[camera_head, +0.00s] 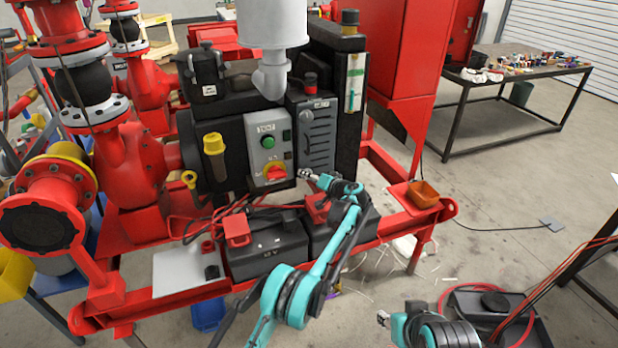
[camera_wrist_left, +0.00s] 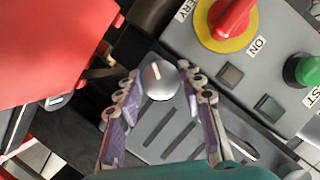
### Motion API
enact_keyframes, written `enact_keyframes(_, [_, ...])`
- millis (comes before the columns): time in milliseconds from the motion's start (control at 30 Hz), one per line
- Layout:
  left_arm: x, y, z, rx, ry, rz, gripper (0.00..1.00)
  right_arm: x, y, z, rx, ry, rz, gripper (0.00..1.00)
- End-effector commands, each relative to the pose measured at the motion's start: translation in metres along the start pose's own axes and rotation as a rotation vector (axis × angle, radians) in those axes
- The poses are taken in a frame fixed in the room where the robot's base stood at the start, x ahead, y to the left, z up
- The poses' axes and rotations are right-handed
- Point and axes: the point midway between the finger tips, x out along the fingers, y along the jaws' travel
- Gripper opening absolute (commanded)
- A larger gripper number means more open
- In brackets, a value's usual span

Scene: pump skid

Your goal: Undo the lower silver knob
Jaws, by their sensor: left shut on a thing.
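The lower silver knob (camera_wrist_left: 158,80) is round, with a pale line across its face, at the lower end of the black louvred panel (camera_head: 318,142). In the left wrist view it sits between the two fingertips of my left gripper (camera_wrist_left: 159,76), which is shut on it. In the head view my left gripper (camera_head: 305,174) reaches the panel's lower edge and hides that knob. Another silver knob (camera_head: 304,117) shows higher on the same panel. My right gripper (camera_head: 383,318) is at the bottom of the head view, away from the panel; its jaws are too small to judge.
Left of the panel is a grey control box (camera_head: 269,150) with a green button (camera_head: 268,142) and a red-and-yellow switch (camera_head: 276,172). Black batteries (camera_head: 268,246) stand below on the red frame (camera_head: 165,303).

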Motion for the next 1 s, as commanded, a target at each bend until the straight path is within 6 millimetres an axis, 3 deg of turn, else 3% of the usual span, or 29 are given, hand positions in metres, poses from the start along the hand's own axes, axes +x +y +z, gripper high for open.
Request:
enact_keyframes(567, [-0.0002, 0.0008, 0.0003, 0.039, 0.0, -0.015, 0.09, 0.0005, 0.0, 0.0003, 0.0, 0.0, 0.0, 0.4])
enact_keyframes(600, [-0.0002, 0.0008, 0.0003, 0.038, 0.0, -0.015, 0.43, 0.0005, 0.0, 0.0003, 0.0, 0.0, 0.0, 0.4])
enact_keyframes(667, [-0.0002, 0.0008, 0.0002, 0.038, 0.0, -0.015, 0.59, 0.0005, 0.0, 0.0004, 0.0, 0.0, 0.0, 0.4])
enact_keyframes(1000, [-0.002, 0.0006, -0.0002, 0.038, 0.0, -0.015, 0.59, 0.0004, 0.0, 0.0003, 0.0, 0.0, 0.0, 0.4])
